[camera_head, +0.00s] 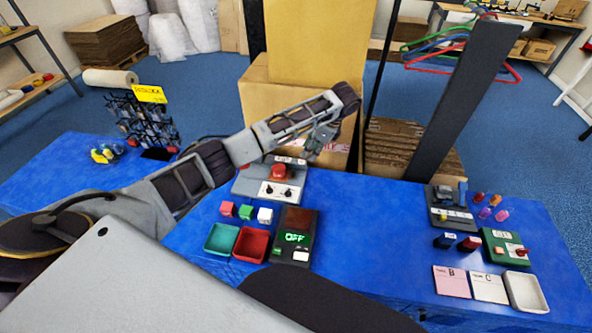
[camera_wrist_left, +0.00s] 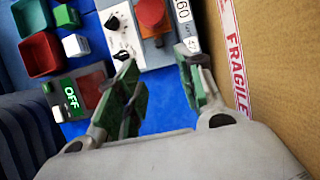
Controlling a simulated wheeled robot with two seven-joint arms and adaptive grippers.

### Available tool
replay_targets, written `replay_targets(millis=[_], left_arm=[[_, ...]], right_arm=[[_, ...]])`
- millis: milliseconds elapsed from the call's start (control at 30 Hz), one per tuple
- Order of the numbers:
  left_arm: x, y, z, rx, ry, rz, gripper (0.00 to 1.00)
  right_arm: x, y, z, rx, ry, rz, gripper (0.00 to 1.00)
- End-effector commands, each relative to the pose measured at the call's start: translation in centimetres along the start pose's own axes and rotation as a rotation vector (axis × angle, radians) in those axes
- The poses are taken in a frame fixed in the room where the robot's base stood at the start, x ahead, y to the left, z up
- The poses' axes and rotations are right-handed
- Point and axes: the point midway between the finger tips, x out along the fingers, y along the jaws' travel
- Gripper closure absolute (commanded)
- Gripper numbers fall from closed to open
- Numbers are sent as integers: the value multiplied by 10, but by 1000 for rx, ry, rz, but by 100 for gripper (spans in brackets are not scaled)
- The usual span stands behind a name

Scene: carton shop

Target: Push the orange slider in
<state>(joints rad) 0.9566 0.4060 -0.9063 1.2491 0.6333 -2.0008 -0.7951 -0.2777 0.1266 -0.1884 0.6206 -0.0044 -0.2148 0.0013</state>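A grey control box (camera_head: 270,190) with a red knob (camera_head: 279,172) and two black dials stands at the back of the blue table. My left gripper (camera_head: 318,142) is behind and right of this box, above the table. In the left wrist view my left gripper (camera_wrist_left: 158,60) has its fingers apart with nothing between them. My right gripper is not in view.
A switch box showing OFF (camera_head: 293,238), small trays (camera_head: 222,238) and cubes lie in front of the box. A cardboard carton (camera_head: 262,105) stands close behind the gripper. A grey panel (camera_head: 437,217) and green box (camera_head: 492,256) are at right. The table's middle is clear.

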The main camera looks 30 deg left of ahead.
Motion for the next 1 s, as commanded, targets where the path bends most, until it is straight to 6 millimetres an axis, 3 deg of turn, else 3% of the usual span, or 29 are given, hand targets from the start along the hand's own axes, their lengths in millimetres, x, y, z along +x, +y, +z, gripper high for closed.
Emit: replay_targets(millis=[467,1000], left_arm=[[8,0,0,-1,0,1,62],[72,1,0,-1,-1,2,62]], right_arm=[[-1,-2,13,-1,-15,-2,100],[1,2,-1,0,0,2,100]])
